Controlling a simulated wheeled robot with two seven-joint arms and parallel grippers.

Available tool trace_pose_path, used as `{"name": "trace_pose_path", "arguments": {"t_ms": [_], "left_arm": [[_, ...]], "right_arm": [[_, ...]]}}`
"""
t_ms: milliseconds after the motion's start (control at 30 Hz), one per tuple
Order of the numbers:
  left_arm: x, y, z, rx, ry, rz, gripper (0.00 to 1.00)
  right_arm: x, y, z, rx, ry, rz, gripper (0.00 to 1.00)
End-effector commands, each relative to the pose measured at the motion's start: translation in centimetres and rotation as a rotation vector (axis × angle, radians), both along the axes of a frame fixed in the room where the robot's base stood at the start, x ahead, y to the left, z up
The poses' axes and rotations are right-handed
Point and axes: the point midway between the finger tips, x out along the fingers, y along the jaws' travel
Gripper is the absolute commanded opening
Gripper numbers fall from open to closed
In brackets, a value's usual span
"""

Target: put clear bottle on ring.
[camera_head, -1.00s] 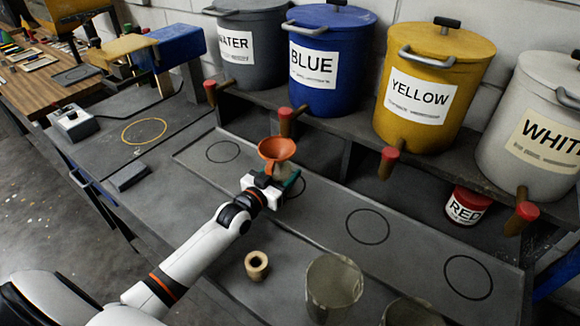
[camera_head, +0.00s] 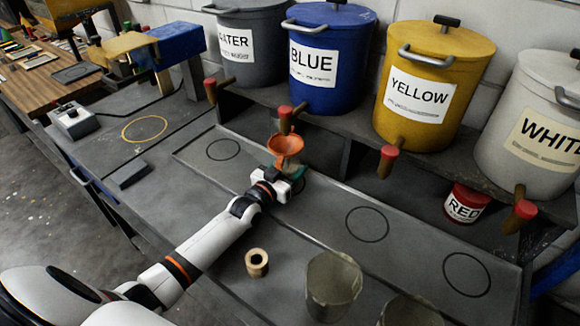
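My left gripper (camera_head: 286,181) is over the grey tray, below the blue tank's tap. It appears shut around the clear bottle (camera_head: 292,167), which is mostly hidden by the gripper and an orange funnel (camera_head: 286,146) on top of it. The black ring under this spot is largely covered by the gripper, so I cannot tell whether the bottle touches the tray. Other black rings show on the tray: one at left (camera_head: 223,149), one in the middle (camera_head: 367,224) and one at right (camera_head: 466,274). A yellow ring (camera_head: 145,129) is on the left bench. My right gripper is not in view.
The blue tank (camera_head: 329,96) and yellow tank (camera_head: 406,112) stand on a shelf, with red-capped taps (camera_head: 389,153) overhanging the tray. Two translucent cups, one here (camera_head: 333,284), and a wooden ring-shaped piece (camera_head: 257,262) stand in front. A red jar (camera_head: 465,204) sits under the shelf.

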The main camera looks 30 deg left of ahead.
Motion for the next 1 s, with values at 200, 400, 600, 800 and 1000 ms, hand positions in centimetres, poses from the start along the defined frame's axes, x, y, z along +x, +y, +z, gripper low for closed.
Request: {"name": "trace_pose_path", "arguments": {"t_ms": [200,400,600,800,1000], "left_arm": [[0.0,0.0,0.0,0.000,0.002,0.000,0.82],[0.0,0.0,0.1,0.000,0.002,0.000,0.82],[-2.0,0.2,-0.1,0.000,0.005,-0.001,0.82],[-6.2,0.8,-0.1,0.001,0.004,-0.001,0.82],[-9.8,1.4,0.0,0.001,0.004,-0.001,0.82]], "right_arm": [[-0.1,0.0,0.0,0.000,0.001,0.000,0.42],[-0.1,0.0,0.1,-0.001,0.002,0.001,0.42],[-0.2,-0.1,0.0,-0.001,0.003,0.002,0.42],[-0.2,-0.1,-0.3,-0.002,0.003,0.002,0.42],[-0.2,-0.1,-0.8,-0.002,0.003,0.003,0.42]]}}
